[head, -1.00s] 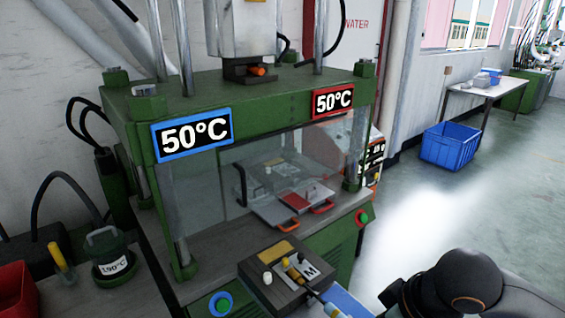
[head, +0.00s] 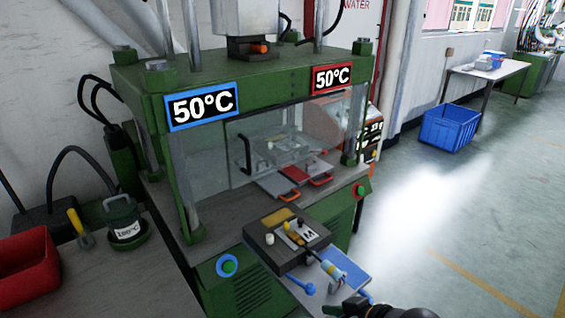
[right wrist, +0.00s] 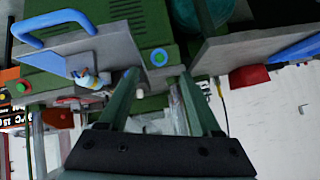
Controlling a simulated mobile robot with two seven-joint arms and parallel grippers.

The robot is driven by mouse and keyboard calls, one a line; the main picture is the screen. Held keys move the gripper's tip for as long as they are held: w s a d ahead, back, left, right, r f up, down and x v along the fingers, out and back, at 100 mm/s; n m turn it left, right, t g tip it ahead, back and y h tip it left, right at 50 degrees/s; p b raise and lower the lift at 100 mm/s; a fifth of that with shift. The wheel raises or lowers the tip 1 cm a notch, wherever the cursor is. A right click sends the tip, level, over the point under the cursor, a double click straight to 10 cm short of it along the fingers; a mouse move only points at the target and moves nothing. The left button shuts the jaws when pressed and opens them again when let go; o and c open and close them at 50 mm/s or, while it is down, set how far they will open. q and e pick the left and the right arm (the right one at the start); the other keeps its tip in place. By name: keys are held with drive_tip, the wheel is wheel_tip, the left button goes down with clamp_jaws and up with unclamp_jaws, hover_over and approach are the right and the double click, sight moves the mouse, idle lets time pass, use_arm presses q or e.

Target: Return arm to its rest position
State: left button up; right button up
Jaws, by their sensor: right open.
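My right gripper (right wrist: 158,75) is open in the right wrist view, its two green fingers spread with nothing held between them. Part of my right arm shows at the bottom edge of the head view, below the press front. The green press (head: 290,75) stands in the middle, with a dark mould block marked M (head: 260,241) at its front. A blue-and-white cylindrical piece (head: 333,270) is at the block's front corner; it also shows in the right wrist view (right wrist: 88,79). My left gripper is out of view.
A red bin (head: 28,268), a yellow-handled tool (head: 78,225) and a dark green pot (head: 124,217) stand on the left bench. A blue plate (head: 345,267) and blue handle (head: 298,285) lie by the mould block. A blue crate (head: 448,130) is on the floor at right; the nearer floor is clear.

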drive_tip(key=s+d+f+m+t+h, duration=0.1)
drive_tip(key=s+d+f+h, duration=0.1)
drive_tip(key=s+d+f, duration=0.2)
drive_tip(key=s+d+f+m+t+h, duration=0.1)
drive_tip(key=s+d+f+m+h, duration=0.1)
drive_tip(key=s+d+f, duration=0.3)
drive_tip(key=s+f, duration=0.4)
drive_tip(key=f, duration=0.5)
drive_tip(key=shift+s+d+f+t+h, duration=0.15)
drive_tip(key=shift+s+f+t+h, duration=0.2)
drive_tip(key=shift+s+t+h, duration=0.05)
idle(0.6)
